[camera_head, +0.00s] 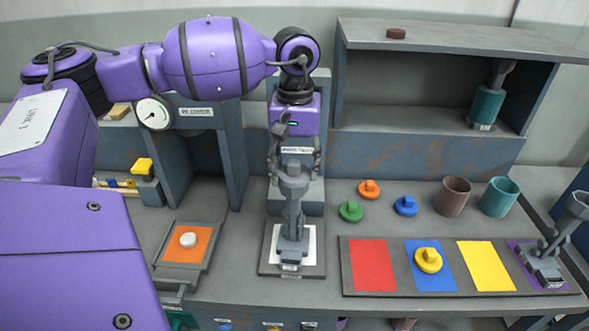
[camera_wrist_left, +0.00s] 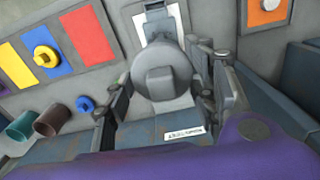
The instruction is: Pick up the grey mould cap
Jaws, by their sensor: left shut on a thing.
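The grey mould cap (camera_wrist_left: 160,75) is round with a square knob on top. In the left wrist view it lies between the two fingers of my left gripper (camera_wrist_left: 167,95). In the head view the cap (camera_head: 293,178) is at the top of a slim grey stand (camera_head: 292,222) on a white pad. My left gripper (camera_head: 294,157) points down there from above, shut on the cap with a finger on either side. Whether the cap touches the stand is hard to tell. My right gripper is not in view.
A tray (camera_head: 396,291) with coloured squares lies to the right, a yellow knobbed disc (camera_head: 428,260) on its blue square. Behind it are an orange disc (camera_head: 369,189), a green disc (camera_head: 351,211), a blue disc (camera_head: 405,206), a brown cup (camera_head: 453,197) and a teal cup (camera_head: 499,198).

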